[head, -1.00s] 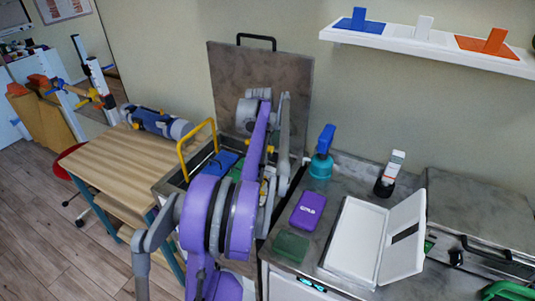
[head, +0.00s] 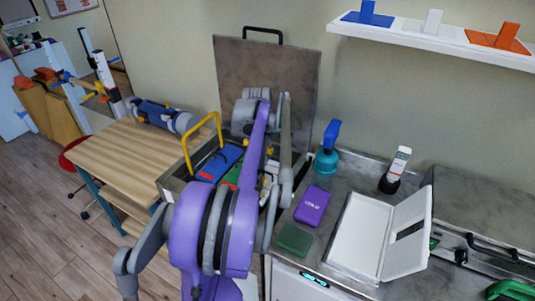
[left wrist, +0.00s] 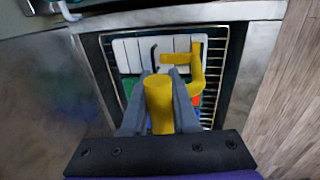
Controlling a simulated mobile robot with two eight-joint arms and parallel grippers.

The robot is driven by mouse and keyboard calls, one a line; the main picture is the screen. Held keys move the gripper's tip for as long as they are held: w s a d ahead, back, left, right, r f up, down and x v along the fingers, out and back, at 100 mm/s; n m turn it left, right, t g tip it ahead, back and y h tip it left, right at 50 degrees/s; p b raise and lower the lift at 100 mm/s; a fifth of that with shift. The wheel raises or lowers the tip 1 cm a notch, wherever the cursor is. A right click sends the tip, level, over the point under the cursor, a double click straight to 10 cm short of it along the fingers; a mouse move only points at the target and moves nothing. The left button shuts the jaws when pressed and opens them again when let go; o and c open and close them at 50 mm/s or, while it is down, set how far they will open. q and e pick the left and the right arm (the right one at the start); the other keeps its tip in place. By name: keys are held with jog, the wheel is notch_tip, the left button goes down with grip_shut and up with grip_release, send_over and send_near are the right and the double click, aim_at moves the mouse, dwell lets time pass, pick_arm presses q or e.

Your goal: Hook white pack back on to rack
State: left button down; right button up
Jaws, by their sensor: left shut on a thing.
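My left gripper (left wrist: 160,95) is shut on a thick yellow rod (left wrist: 159,112) above an open metal tank (left wrist: 272,38). White packs (left wrist: 130,48) lie beyond the fingertips, inside the wire rack (left wrist: 216,72). A black hook-shaped piece (left wrist: 153,55) lies over the white. A bent yellow bar (left wrist: 192,60) runs beside the rod; I cannot tell whether the two join. In the head view my left arm hides the gripper and much of the tank. A yellow arch (head: 200,143) stands at the tank's left, beside a blue pack (head: 219,162). My right gripper is out of view.
The tank's raised lid (head: 268,70) stands behind. To the right, the counter holds a purple pack (head: 312,205), a green block (head: 294,239), a teal bottle (head: 325,162) and an open white case (head: 360,238). A wooden table (head: 125,152) stands left.

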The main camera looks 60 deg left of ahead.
pick_arm(q)
jog(key=shift+s+d, duration=0.4)
jog(key=shift+s, duration=0.25)
jog(key=shift+s+d, duration=0.4)
jog(key=shift+s, duration=0.25)
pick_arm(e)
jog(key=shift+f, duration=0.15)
pick_arm(q)
notch_tip(320, 180, up, 11)
jog(key=p, duration=0.6)
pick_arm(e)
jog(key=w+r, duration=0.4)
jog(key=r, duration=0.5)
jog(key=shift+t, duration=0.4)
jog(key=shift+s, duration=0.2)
